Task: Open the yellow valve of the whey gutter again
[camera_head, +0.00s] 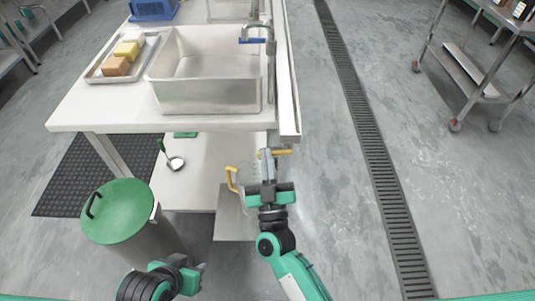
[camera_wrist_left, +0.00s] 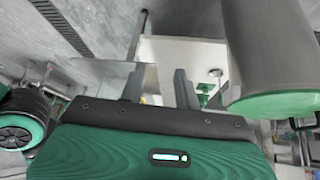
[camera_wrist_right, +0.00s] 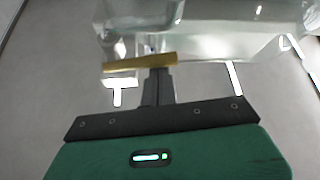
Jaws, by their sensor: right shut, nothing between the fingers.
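The yellow valve handle (camera_head: 281,152) is at the near end of the white whey gutter (camera_head: 289,90), along the table's right edge. It lies crosswise to the gutter in the head view. My right gripper (camera_head: 268,160) is shut and empty, its fingertips at the handle. In the right wrist view the handle (camera_wrist_right: 135,63) is a flat yellow bar just beyond the shut fingertips (camera_wrist_right: 158,75); I cannot tell whether they touch. A clear jug with a yellow handle (camera_head: 231,179) stands below, partly hidden by my right gripper. My left gripper (camera_wrist_left: 158,88) is open and empty, low beside the bin.
A steel bin with a green lid (camera_head: 118,210) stands left of my left gripper. A steel basin (camera_head: 205,95) and a tray (camera_head: 97,75) with yellow and brown blocks sit on the table (camera_head: 110,115).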

